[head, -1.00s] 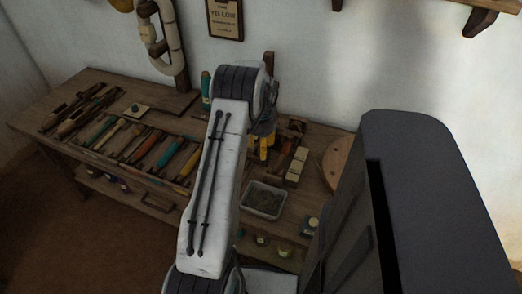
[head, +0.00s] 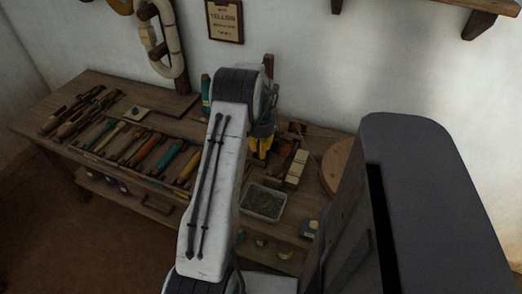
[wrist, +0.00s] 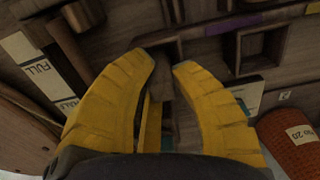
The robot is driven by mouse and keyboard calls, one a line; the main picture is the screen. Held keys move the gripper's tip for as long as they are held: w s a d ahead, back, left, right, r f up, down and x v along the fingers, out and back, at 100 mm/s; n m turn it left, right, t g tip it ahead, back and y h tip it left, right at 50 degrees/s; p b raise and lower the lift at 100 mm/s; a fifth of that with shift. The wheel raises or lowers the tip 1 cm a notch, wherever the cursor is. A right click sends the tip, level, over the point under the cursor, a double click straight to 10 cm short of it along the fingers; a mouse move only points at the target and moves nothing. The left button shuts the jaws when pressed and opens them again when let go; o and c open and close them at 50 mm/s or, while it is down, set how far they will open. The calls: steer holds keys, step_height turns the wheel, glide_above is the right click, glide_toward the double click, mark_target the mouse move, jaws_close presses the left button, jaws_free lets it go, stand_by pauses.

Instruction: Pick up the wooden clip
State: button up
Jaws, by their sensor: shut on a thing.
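My gripper (wrist: 163,66) has two thick yellow fingers, which fill the middle of the wrist view. It is shut on a narrow dark wooden piece, which looks like the wooden clip (wrist: 162,78), between the fingertips. The clip's lower part runs back between the fingers in shadow, and its full shape is hard to make out. In the head view my gripper (head: 260,147) is a small yellow shape over the bench, partly behind my arm; the clip cannot be made out there.
The wooden bench (head: 95,82) stands against a white wall. A row of coloured bobbins (head: 150,150) lies left of my arm. A grey tray (head: 263,215) of small dark bits and a round wooden disc (head: 338,160) are to the right. An orange cylinder (wrist: 290,135) is near my right finger.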

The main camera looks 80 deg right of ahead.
steer(key=shift+d+r, duration=0.1)
steer(key=shift+r, duration=1.9)
steer(key=s+d+r+p, duration=0.4)
steer(key=s+d+r, duration=0.2)
steer(key=s, duration=0.3)
steer(key=shift+s+r, duration=0.25)
steer(key=shift+r, duration=0.2)
